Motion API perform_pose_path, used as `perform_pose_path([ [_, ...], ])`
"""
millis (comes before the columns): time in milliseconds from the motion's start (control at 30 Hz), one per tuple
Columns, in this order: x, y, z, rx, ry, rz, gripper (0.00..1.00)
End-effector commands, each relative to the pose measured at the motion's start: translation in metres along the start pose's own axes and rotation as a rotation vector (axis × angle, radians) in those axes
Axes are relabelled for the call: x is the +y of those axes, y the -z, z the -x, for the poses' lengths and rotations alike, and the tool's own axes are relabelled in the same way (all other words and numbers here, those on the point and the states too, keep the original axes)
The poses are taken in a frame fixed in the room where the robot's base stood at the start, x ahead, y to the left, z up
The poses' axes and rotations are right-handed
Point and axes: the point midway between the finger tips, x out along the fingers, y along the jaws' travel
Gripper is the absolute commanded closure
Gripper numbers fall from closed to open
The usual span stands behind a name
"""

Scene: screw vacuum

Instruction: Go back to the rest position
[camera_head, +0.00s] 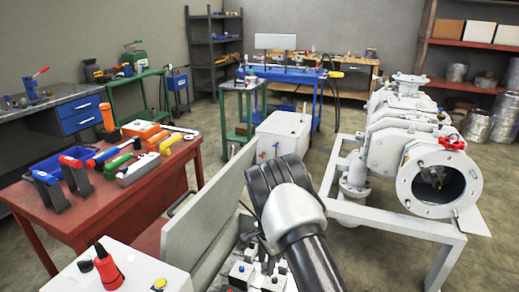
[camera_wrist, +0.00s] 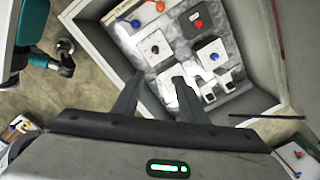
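My gripper (camera_wrist: 158,84) shows in the wrist view with its two dark fingers spread apart and nothing held between them. It is over an open grey box whose inner panel (camera_wrist: 176,42) carries small switch blocks with red, blue and black knobs. The fingertips appear close to the panel, but I cannot tell whether they touch it. In the head view my arm reaches over the same box, and its raised lid (camera_head: 205,212) stands to the left of the arm. My gripper is hidden there behind my arm.
A red table (camera_head: 95,205) with tools and a blue bin stands at left. A white pump machine (camera_head: 400,150) on a frame is at right. A white box with a red-and-black knob (camera_head: 108,268) is at lower left. Workbenches and shelves line the back; some floor is clear.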

Motion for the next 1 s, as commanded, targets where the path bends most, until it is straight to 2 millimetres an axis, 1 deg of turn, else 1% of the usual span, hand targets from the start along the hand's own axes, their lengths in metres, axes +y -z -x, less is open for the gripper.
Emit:
perform_pose_path([
  [33,-0.004,0.004,0.034,-0.004,0.027,0.023,0.61],
  [67,-0.004,0.006,0.051,-0.007,0.037,0.042,0.61],
  [100,-0.003,0.007,0.074,-0.01,0.052,0.069,0.61],
  [167,0.001,0.009,0.106,-0.012,0.073,0.111,0.61],
  [200,0.004,0.01,0.128,-0.013,0.088,0.14,0.61],
  [267,0.011,0.011,0.159,-0.012,0.108,0.183,0.61],
  [300,0.017,0.011,0.179,-0.011,0.122,0.213,0.61],
  [367,0.026,0.011,0.209,-0.005,0.144,0.261,0.61],
  [400,0.034,0.011,0.228,-0.001,0.158,0.291,0.61],
  [467,0.047,0.009,0.254,0.008,0.176,0.34,0.61],
  [500,0.056,0.008,0.272,0.015,0.19,0.372,0.61],
  [567,0.071,0.006,0.296,0.029,0.208,0.421,0.61],
  [600,0.082,0.004,0.311,0.038,0.219,0.455,0.61],
  [667,0.099,0.001,0.333,0.057,0.235,0.507,0.61],
  [700,0.11,-0.001,0.346,0.07,0.246,0.541,0.61],
  [767,0.129,-0.004,0.364,0.092,0.257,0.592,0.61],
  [800,0.142,-0.007,0.375,0.108,0.265,0.627,0.61],
  [867,0.161,-0.012,0.39,0.135,0.275,0.679,0.61],
  [900,0.175,-0.015,0.398,0.154,0.279,0.712,0.61],
  [967,0.195,-0.02,0.409,0.184,0.284,0.766,0.61],
  [1000,0.209,-0.023,0.415,0.205,0.285,0.8,0.61],
])
